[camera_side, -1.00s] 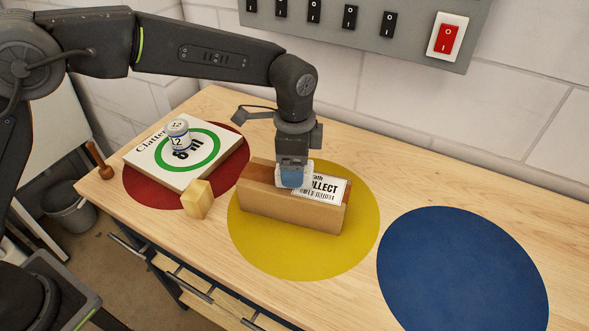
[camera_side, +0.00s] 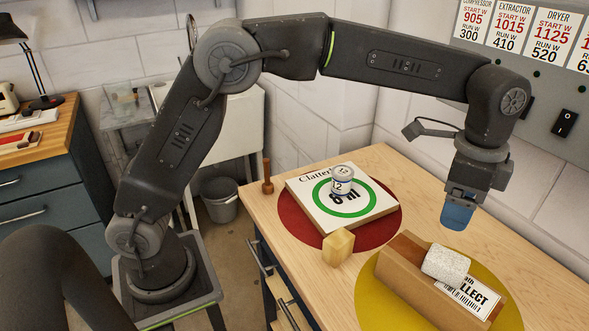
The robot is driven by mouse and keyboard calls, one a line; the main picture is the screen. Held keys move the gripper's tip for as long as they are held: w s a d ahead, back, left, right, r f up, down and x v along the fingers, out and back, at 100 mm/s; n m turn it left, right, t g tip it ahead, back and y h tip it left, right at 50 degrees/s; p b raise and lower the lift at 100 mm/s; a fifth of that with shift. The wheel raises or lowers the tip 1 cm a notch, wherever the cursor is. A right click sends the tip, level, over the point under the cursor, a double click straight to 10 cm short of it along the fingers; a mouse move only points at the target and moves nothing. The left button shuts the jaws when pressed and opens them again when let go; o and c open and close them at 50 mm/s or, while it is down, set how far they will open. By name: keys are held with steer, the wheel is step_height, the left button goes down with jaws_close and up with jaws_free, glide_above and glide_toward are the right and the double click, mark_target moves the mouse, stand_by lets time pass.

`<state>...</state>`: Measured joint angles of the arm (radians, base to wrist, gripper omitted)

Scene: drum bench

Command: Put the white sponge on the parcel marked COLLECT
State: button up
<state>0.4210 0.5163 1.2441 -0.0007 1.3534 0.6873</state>
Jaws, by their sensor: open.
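The white sponge (camera_side: 446,264) lies on top of the brown parcel (camera_side: 408,284). It rests partly over the parcel's white label (camera_side: 468,297), and the letters "LLECT" show beside it. The parcel lies on the yellow disc (camera_side: 372,303). My gripper (camera_side: 457,217), with blue fingertips, is open and empty above the parcel, apart from the sponge. The gap between its fingers is hard to see from this side.
A white board (camera_side: 306,208) with a green ring lies on the red disc (camera_side: 294,226), and a small labelled can (camera_side: 342,181) stands on it. A yellowish block (camera_side: 338,247) and a wooden peg-like tool (camera_side: 267,177) stand nearby. A switch panel (camera_side: 545,112) is on the wall behind.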

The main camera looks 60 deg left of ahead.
steer(key=s+a+r+n+t, duration=0.2)
steer(key=s+a+r+n, duration=0.3)
steer(key=a, duration=0.4)
steer(key=s+a+f+n+t, duration=0.1)
steer(key=s+a+f+n, duration=0.1)
steer(key=s+a, duration=0.3)
steer(key=s+a+f+n+t, duration=0.1)
steer(key=s+a+n, duration=0.4)
steer(key=s, duration=0.9)
steer(key=shift+a+f+n+t, duration=0.3)
steer(key=shift+a+f+t, duration=0.1)
steer(key=shift+a+t, duration=0.25)
